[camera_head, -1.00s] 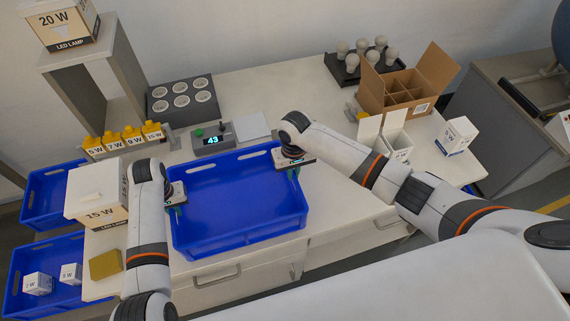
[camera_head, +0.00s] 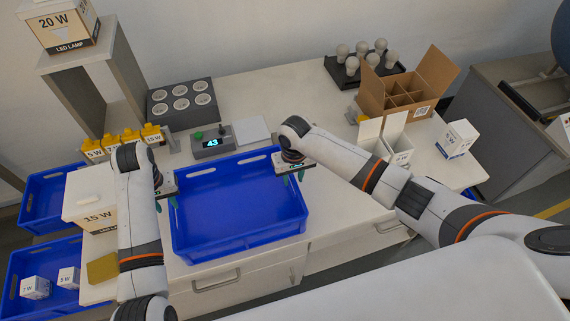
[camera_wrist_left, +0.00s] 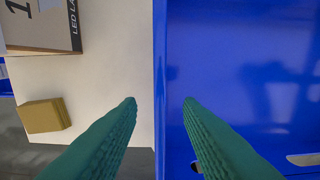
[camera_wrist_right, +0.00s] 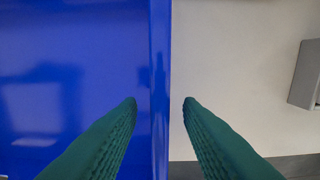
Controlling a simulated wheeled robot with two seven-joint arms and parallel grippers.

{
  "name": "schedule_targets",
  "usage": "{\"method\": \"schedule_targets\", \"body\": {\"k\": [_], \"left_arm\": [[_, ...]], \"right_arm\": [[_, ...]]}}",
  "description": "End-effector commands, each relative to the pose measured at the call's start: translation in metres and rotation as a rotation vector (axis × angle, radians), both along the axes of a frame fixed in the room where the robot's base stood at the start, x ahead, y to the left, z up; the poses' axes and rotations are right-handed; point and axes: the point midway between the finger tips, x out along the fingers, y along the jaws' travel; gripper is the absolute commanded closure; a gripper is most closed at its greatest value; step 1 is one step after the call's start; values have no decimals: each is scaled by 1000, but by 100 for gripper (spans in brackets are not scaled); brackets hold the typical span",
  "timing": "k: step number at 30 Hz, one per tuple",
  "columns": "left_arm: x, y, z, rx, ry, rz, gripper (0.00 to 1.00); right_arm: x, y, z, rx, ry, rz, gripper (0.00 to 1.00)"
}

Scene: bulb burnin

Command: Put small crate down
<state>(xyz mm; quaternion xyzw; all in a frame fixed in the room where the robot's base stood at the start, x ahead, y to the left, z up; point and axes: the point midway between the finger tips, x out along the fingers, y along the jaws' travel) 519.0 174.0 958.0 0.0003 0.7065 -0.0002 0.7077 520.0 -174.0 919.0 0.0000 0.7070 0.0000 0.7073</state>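The small blue crate (camera_head: 240,246) sits empty on the white table, near its front edge. My left gripper (camera_head: 166,203) is open above the crate's left wall. In the left wrist view its green fingers (camera_wrist_left: 160,100) are spread on both sides of the wall line (camera_wrist_left: 160,60), apart from it. My right gripper (camera_head: 293,180) is open above the right wall. In the right wrist view its fingers (camera_wrist_right: 160,100) also stand apart on either side of that wall (camera_wrist_right: 160,50). Neither gripper holds anything.
A 15 W box (camera_head: 92,212) and a yellowish block (camera_head: 102,268) are left of the crate. A display unit (camera_head: 212,142) stands behind it. A divided carton (camera_head: 400,95) and white boxes (camera_head: 458,138) are at right. Lower blue crates (camera_head: 50,300) are far left.

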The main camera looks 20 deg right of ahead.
Motion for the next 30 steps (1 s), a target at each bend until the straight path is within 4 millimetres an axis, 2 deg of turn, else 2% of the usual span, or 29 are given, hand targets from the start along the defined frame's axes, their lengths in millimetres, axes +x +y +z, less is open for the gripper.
{"method": "schedule_targets", "body": {"k": [1, 6, 11, 14, 24, 30], "left_arm": [[1, 0, 11, 0, -4, 0, 67], [0, 0, 37, 0, -3, -1, 67], [0, 0, 47, 0, -1, 0, 67], [-1, 0, 48, 0, 1, 0, 67], [0, 0, 48, 0, 0, 0, 67], [0, 0, 48, 0, 0, 0, 67]], "right_arm": [[0, 0, 0, 0, 0, 0, 67], [0, 0, 0, 0, 0, 0, 67], [0, 0, 2, 0, -1, 0, 67], [1, 0, 11, 1, -2, 0, 67], [1, 0, 80, 2, -4, 0, 67], [1, 0, 110, 1, -2, 0, 67]]}}
